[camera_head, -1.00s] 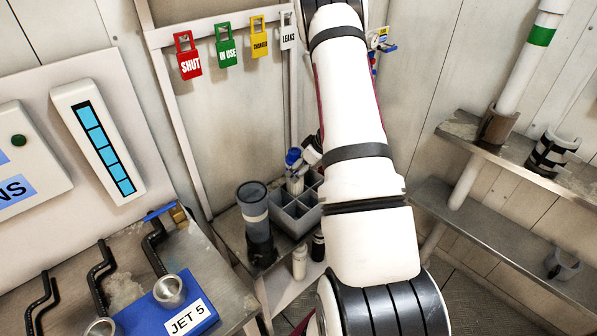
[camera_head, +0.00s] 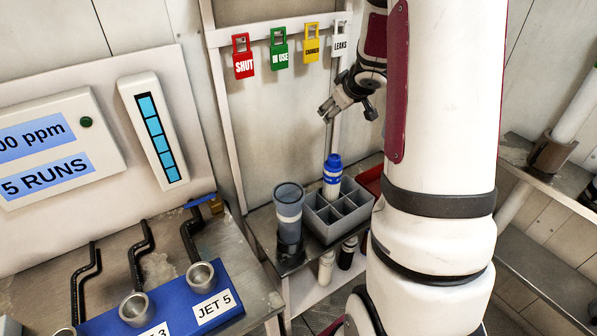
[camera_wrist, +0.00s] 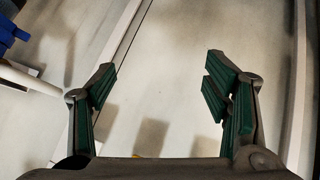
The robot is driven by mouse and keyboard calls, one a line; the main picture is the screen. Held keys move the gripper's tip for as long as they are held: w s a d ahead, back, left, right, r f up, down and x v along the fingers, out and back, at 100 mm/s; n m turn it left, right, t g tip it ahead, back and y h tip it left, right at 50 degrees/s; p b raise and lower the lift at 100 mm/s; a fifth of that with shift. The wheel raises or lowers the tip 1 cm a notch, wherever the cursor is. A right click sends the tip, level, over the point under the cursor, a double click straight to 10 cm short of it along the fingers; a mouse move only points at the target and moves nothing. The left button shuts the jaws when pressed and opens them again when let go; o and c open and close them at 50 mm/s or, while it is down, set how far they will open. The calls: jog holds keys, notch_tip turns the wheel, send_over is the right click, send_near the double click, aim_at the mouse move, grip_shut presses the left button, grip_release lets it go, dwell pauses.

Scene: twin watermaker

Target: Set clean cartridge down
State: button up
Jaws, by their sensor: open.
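A white cartridge with a blue cap (camera_head: 332,176) stands upright in a back compartment of the grey divided crate (camera_head: 337,232). My gripper (camera_head: 325,112) is above the crate in the head view, apart from the cartridge. In the wrist view my gripper (camera_wrist: 160,95) has its green-padded fingers spread wide with nothing between them. The wrist view shows mostly pale wall beyond the fingers. The lower part of the cartridge is hidden by the crate walls.
A grey-topped canister (camera_head: 289,207) stands left of the crate. Two small bottles, one white (camera_head: 326,268) and one black (camera_head: 347,252), stand in front. A red tray (camera_head: 370,181) lies to the right, partly behind my arm. Coloured tags, including SHUT (camera_head: 243,60), hang on the rail above.

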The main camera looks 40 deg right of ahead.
jog(key=s+a+r+m+h, duration=0.1)
jog(key=s+a+r, duration=0.3)
jog(key=a+r, duration=0.3)
jog(key=s+a+r+m+h, duration=0.1)
jog(key=s+a+r, duration=0.3)
jog(key=a+r, duration=0.2)
jog(key=s+a+f+n+g+y, duration=0.1)
jog(key=s+a+g+y, duration=0.2)
jog(key=s+a, duration=1.5)
jog(key=a+y, duration=0.2)
jog(key=a, duration=0.1)
jog(key=shift+s+y, duration=0.35)
jog(key=shift+y, duration=0.05)
